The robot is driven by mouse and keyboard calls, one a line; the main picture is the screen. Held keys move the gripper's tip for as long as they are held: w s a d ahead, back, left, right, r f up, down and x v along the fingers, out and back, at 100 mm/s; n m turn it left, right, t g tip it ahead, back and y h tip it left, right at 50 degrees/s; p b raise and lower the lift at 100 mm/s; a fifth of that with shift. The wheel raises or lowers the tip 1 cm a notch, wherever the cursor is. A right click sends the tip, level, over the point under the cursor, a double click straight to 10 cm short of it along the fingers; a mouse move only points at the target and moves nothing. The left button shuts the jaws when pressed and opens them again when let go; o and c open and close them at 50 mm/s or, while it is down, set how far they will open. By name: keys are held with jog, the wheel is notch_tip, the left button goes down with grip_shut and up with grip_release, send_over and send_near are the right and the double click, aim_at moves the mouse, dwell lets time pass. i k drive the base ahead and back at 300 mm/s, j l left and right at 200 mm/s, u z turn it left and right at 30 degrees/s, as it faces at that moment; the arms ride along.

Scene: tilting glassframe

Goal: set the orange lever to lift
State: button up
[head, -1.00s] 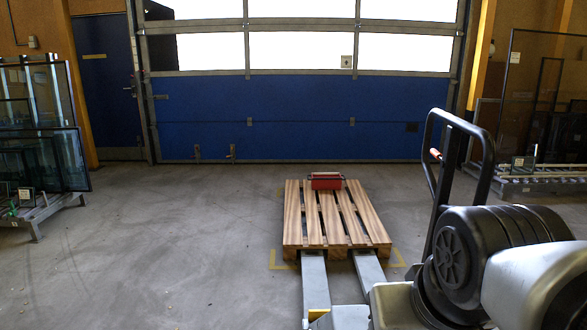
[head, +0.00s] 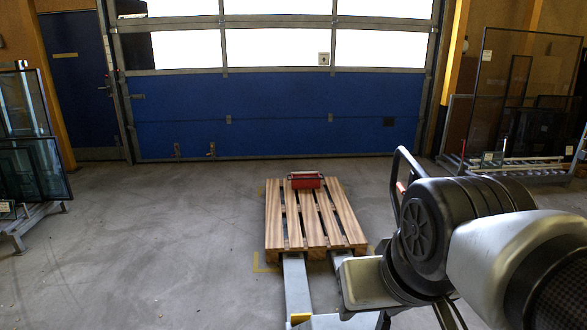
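The orange lever (head: 402,187) shows as a small orange-red tip on the black loop handle (head: 396,168) of the pallet truck, right of centre. My dark and light grey arm covers most of the handle and its lower shaft. I cannot make out the lever's setting. The truck's grey forks (head: 297,284) run to the near end of a wooden pallet (head: 289,236). My gripper cannot be seen; whether it touches the lever is hidden.
A red toolbox (head: 305,182) sits at the pallet's far end. Glass racks stand at the left (head: 38,210) and at the right (head: 520,168). A blue shutter door (head: 280,125) closes the back. The floor left of the pallet is clear.

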aim_at(399, 185)
jog(key=l+u, duration=0.15)
jog(key=l, duration=0.75)
jog(key=l+u, duration=0.2)
jog(key=l, duration=0.7)
jog(key=l+u, duration=0.15)
jog(key=l, duration=0.7)
jog(key=i+l+u, duration=0.5)
jog(key=l, duration=0.25)
jog(key=i+j+z, duration=0.1)
jog(key=j+z, duration=0.15)
